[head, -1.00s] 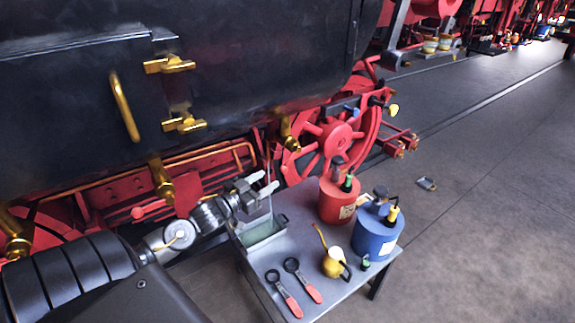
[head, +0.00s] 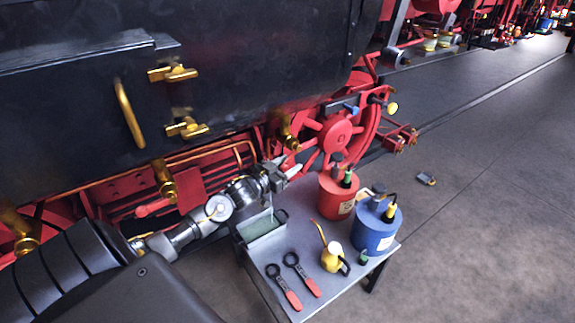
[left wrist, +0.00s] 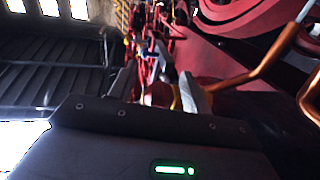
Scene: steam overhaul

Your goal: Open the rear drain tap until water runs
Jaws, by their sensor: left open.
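Brass taps hang under the dark tank: one at the left edge (head: 22,232), one in the middle (head: 163,178) and one at the right (head: 286,132). I cannot tell which is the rear drain tap. My left gripper (head: 286,168) is open, just below the right tap and above the table's far left corner. In the left wrist view its fingers (left wrist: 160,90) stand apart, with a small brass-coloured part (left wrist: 177,99) beside the right finger. Contact cannot be told. A thin pale streak (head: 271,205), perhaps water, falls below the gripper into a grey tray (head: 243,238). My right gripper is not in view.
The grey table (head: 318,263) carries the tray, a red can (head: 336,195), a blue can (head: 374,235), a yellow oil can (head: 331,259) and two red-handled wrenches (head: 290,299). Red wheels (head: 340,132) stand behind. The floor at right is mostly clear.

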